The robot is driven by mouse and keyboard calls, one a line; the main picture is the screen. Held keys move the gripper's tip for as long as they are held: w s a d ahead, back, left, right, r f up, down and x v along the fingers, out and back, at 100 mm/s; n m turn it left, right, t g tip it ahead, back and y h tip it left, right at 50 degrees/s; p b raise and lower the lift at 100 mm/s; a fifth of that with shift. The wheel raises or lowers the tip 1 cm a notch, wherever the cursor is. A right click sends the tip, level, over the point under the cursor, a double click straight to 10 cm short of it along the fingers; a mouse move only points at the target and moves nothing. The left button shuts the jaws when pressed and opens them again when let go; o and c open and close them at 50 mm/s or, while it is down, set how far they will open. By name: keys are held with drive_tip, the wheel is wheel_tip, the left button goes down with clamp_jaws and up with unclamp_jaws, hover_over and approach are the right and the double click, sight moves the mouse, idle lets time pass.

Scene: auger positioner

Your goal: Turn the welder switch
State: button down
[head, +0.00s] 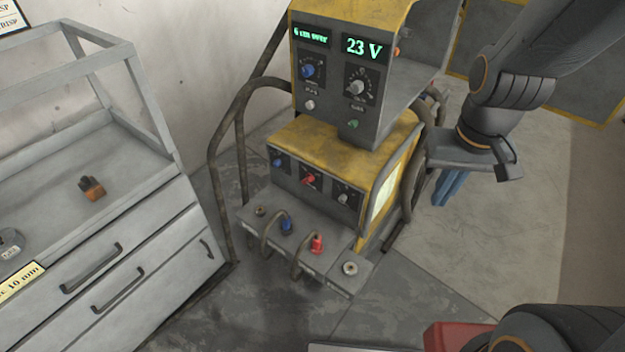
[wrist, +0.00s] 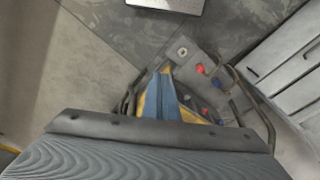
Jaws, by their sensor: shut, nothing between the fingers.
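The welder (head: 345,140) is a yellow and dark grey machine in the middle of the head view. Its upper panel has a blue knob (head: 308,71), a grey knob (head: 358,87) and displays, one reading "23 V". Its lower panel has a blue knob (head: 277,162), a red knob (head: 309,179) and a grey knob (head: 343,197). No label clearly marks which is the switch. My gripper (head: 446,198) is right of the welder, apart from the knobs, its blue fingers pointing down, shut and empty. In the wrist view the fingers (wrist: 168,100) partly hide the yellow welder.
Blue (head: 287,225) and red (head: 317,243) cable plugs sit on the front ledge. Bent tube rails (head: 213,160) flank the welder. A grey drawer cabinet (head: 130,270) stands left, bearing a small orange-brown object (head: 92,188). The floor right of the welder (head: 500,230) is clear.

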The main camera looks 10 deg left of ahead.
sight(307, 181)
drive_tip(key=c, duration=2.5)
unclamp_jaws()
